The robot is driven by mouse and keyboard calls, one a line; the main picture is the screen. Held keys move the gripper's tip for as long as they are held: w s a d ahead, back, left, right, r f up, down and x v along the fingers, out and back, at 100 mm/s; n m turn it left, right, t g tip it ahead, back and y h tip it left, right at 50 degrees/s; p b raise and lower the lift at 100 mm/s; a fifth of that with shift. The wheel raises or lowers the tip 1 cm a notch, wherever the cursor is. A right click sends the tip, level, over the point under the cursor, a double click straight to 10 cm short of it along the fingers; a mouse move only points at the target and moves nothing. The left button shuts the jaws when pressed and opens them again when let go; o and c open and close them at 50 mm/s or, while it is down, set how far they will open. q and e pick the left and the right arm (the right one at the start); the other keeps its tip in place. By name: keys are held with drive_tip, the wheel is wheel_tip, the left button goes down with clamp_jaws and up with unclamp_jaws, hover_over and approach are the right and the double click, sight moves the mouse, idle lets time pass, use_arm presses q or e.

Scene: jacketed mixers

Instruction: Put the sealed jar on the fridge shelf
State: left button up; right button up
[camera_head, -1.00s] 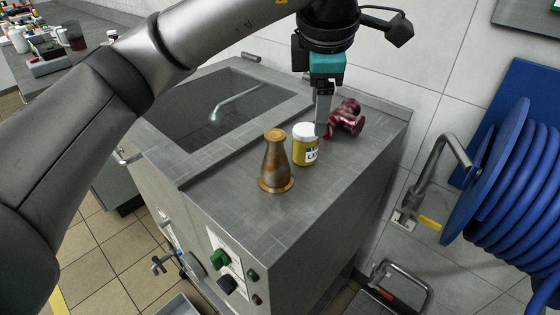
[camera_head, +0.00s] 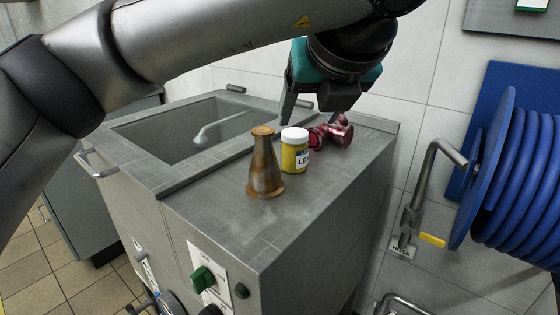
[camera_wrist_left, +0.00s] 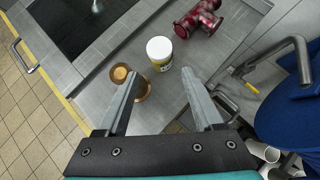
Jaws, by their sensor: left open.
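The sealed jar (camera_head: 295,152) is yellow with a white lid and a partly visible label. It stands upright on the grey metal counter, and its white lid also shows in the left wrist view (camera_wrist_left: 159,50). My left gripper (camera_head: 312,112) is open and empty, above and behind the jar in the head view. In the left wrist view its fingers (camera_wrist_left: 158,80) are spread, with the jar beyond the tips and between their directions, apart from them. No fridge shelf shows. My right gripper is out of view.
A brown flask-shaped vessel (camera_head: 264,170) stands close left of the jar. A dark red pipe fitting (camera_head: 332,134) lies just behind it to the right. A sink basin (camera_head: 185,135) is at left. A blue hose reel (camera_head: 515,175) and a tap (camera_head: 425,180) are at right.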

sight(297, 137)
use_arm(q)
drive_tip(key=b+x, duration=0.2)
drive_tip(key=x, duration=0.7)
drive_tip(key=shift+w+f, duration=0.2)
drive_tip(key=shift+f, duration=0.05)
drive_tip(key=b+x, duration=0.1)
drive_tip(key=x, duration=0.3)
drive_tip(key=shift+w+a+f, duration=0.15)
drive_tip(key=shift+f, duration=0.1)
drive_tip(key=shift+w+f, duration=0.35)
drive_tip(key=shift+w, duration=0.1)
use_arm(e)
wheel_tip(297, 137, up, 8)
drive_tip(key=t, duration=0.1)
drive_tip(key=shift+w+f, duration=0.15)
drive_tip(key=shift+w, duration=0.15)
use_arm(q)
drive_tip(key=shift+c, duration=0.3)
clamp_jaws()
